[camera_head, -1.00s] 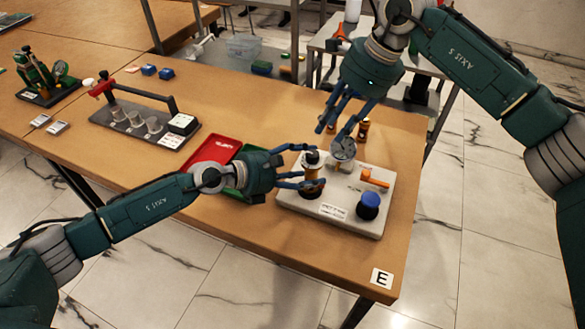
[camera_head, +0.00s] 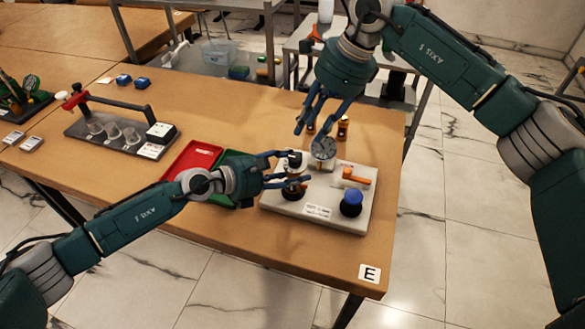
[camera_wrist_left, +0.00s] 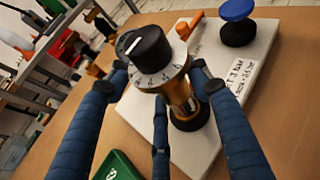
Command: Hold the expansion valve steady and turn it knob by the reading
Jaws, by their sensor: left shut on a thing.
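The expansion valve (camera_wrist_left: 180,95) is a brass body with a black knob (camera_wrist_left: 145,47) that carries a white line, above a numbered silver dial (camera_wrist_left: 160,75). It stands upright on the pale rig plate (camera_head: 333,220). My left gripper (camera_head: 285,172) is shut on the valve body below the knob; its blue fingers surround the brass in the left wrist view. My right gripper (camera_head: 312,120) is open and empty above and behind the knob, near the round gauge (camera_head: 323,147). The gauge reading is too small to make out.
The plate also carries an orange lever (camera_head: 356,178) and a blue knob (camera_head: 351,198). Red (camera_head: 190,160) and green (camera_head: 226,160) trays lie to the left. Brass fittings (camera_head: 343,128) stand behind the plate.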

